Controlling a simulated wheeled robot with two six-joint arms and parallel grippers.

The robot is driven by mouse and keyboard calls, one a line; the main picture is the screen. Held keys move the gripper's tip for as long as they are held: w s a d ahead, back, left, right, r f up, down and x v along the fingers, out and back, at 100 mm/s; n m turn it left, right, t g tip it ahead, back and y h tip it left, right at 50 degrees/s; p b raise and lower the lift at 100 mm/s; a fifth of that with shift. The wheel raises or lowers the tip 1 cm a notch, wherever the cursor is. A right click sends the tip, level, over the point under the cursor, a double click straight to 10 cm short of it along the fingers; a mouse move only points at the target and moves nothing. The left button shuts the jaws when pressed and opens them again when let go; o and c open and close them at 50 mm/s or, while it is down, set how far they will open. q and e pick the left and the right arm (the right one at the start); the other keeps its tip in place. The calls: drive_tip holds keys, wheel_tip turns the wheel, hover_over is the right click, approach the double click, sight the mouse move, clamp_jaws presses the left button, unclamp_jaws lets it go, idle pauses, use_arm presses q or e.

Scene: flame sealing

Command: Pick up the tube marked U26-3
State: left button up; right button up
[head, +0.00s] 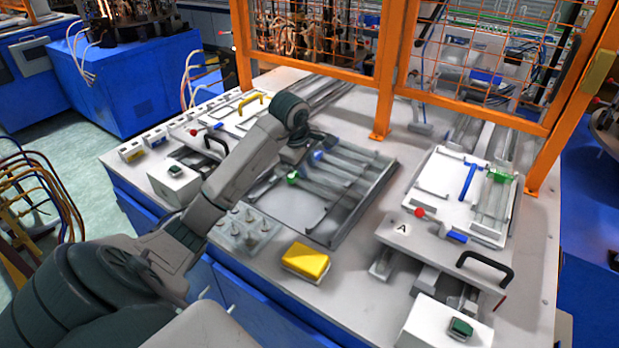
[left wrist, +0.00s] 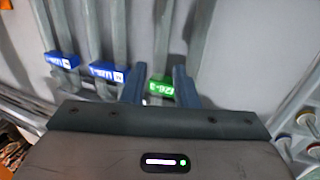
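The tray (head: 333,236) in the middle of the table holds several clear tubes lying side by side. One tube has a green label (head: 292,178); another has a blue label (head: 318,156). In the left wrist view a green label (left wrist: 160,91) reads upside down, apparently U26-3. Two blue labels (left wrist: 107,72) (left wrist: 62,60) are on tubes to its left. My left gripper (head: 300,152) is over the tray's far left part; in its wrist view its fingers (left wrist: 159,86) are apart, on either side of the green label. Contact cannot be told. My right gripper is not in view.
A yellow sponge-like block (head: 306,261) and a clear rack with pegs (head: 246,229) stand in front of the tray. A white fixture marked A (head: 402,229) is at right, with another green-ended tube (head: 499,174). An orange fence frame (head: 385,75) stands behind.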

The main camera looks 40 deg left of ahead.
use_arm(q)
drive_tip(key=shift+x, duration=0.95)
drive_tip(key=shift+w+f, duration=0.1)
drive_tip(key=shift+f, duration=0.15)
clamp_jaws()
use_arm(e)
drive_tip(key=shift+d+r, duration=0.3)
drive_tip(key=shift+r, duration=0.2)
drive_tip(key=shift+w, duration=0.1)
use_arm(q)
drive_tip(key=shift+r, duration=0.1)
